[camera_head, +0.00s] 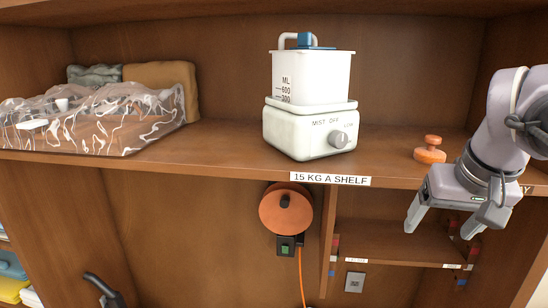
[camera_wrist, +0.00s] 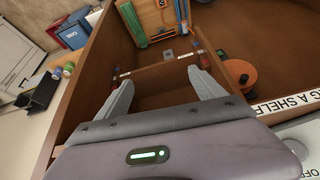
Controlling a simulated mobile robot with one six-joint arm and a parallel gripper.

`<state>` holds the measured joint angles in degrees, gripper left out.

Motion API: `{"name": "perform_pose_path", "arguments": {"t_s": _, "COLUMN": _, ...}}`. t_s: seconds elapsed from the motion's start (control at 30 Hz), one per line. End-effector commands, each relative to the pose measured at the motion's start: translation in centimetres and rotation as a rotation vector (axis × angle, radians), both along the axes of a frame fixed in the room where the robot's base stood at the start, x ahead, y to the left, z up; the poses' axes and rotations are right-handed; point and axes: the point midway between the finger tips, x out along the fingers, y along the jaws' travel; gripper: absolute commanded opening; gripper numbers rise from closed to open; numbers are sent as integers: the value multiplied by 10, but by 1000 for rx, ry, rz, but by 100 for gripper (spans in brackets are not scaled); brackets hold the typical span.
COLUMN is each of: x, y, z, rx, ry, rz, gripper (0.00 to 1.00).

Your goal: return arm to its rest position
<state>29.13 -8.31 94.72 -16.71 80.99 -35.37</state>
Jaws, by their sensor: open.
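My gripper (camera_head: 447,226) is at the right of the head view, in front of the shelf edge, with its fingers pointing down. The two fingers are spread apart with nothing between them. In the wrist view my gripper (camera_wrist: 163,88) is also open and empty, above a small lower compartment (camera_wrist: 165,77). My arm comes in from the right edge of the head view.
An orange knobbed object (camera_head: 430,151) sits close to my arm. A plastic-wrapped tray (camera_head: 90,118) lies at left. An orange disc (camera_head: 286,209) hangs below the shelf. Blue bins (camera_wrist: 72,33) stand beyond the cabinet.

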Motion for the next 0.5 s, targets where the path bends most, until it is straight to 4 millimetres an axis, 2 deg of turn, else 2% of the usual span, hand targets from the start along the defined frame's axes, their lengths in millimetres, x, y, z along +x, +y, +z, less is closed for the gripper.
{"name": "perform_pose_path", "arguments": {"t_s": 0.03, "x": -6, "y": 15, "z": -73, "rx": 4, "ry": -17, "rz": -5, "gripper": 79}}
{"name": "perform_pose_path", "arguments": {"t_s": 0.17, "x": -24, "y": 64, "z": -180, "rx": 49, "ry": -66, "rz": -19, "gripper": 79}}
{"name": "perform_pose_path", "arguments": {"t_s": 0.2, "x": -32, "y": 82, "z": -215, "rx": 72, "ry": -75, "rz": -17, "gripper": 79}}
{"name": "perform_pose_path", "arguments": {"t_s": 0.23, "x": -39, "y": 96, "z": -241, "rx": 89, "ry": -82, "rz": -14, "gripper": 79}}
{"name": "perform_pose_path", "arguments": {"t_s": 0.4, "x": -88, "y": 168, "z": -391, "rx": 206, "ry": -93, "rz": 7, "gripper": 79}}
{"name": "perform_pose_path", "arguments": {"t_s": 0.5, "x": -113, "y": 194, "z": -457, "rx": 260, "ry": -89, "rz": 10, "gripper": 79}}
